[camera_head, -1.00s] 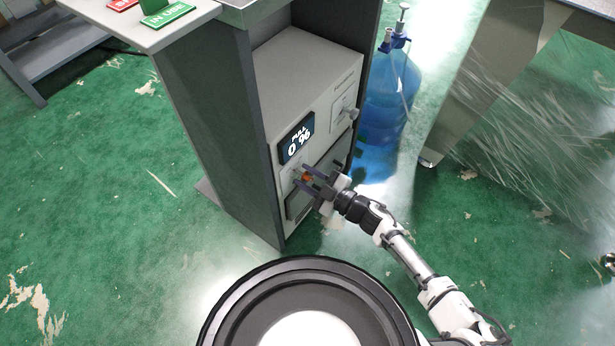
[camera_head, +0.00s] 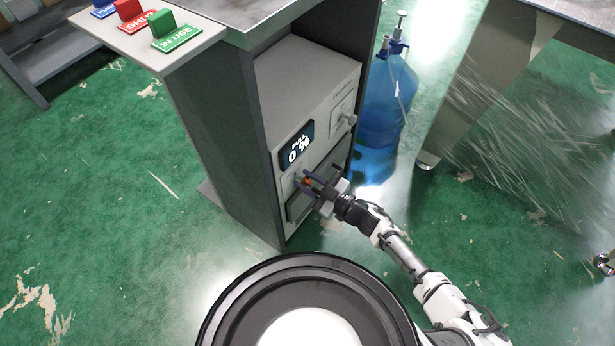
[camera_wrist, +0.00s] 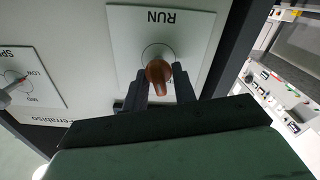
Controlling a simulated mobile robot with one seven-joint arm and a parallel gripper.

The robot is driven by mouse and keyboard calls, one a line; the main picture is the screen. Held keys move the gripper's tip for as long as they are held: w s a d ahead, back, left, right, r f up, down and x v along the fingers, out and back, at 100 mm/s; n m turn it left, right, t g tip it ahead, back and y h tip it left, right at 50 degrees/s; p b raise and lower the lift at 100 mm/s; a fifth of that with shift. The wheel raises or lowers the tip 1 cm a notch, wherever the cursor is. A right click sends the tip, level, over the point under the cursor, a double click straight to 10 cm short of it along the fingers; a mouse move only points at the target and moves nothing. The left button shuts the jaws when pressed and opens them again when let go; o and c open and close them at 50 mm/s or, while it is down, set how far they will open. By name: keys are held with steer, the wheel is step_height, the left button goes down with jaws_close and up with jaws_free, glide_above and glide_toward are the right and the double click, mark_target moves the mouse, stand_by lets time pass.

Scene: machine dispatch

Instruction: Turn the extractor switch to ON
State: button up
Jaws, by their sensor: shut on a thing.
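The switch is an orange-brown knob (camera_wrist: 158,74) on a white plate (camera_wrist: 195,28) marked RUN, upside down in the wrist view. Its handle points down in that picture. My gripper (camera_wrist: 160,88) is shut on the knob, one dark finger on each side. In the head view my gripper (camera_head: 308,184) is at the front of the grey machine (camera_head: 310,75), with a small orange part of the knob (camera_head: 307,181) showing between its fingers. No ON mark is readable.
A second knob (camera_wrist: 14,86) on a SPEED plate (camera_wrist: 36,80) lies to the left in the wrist view. Green floor is open at left.

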steer(key=m+p, duration=0.2)
steer(key=m, duration=0.3)
steer(key=shift+w+r+m+p, duration=0.1)
steer(key=shift+w+m+p, duration=0.05)
steer(key=shift+m+p, duration=0.2)
steer(key=m, duration=0.2)
steer(key=m+p, duration=0.1)
steer(key=m, duration=0.1)
steer(key=shift+w+d+m, duration=0.15)
steer(key=shift+d+m, duration=0.05)
steer(key=shift+m, duration=0.05)
steer(key=o, duration=0.6)
steer(key=shift+o, duration=0.2)
steer(key=v, duration=1.4)
steer(key=shift+a, duration=0.1)
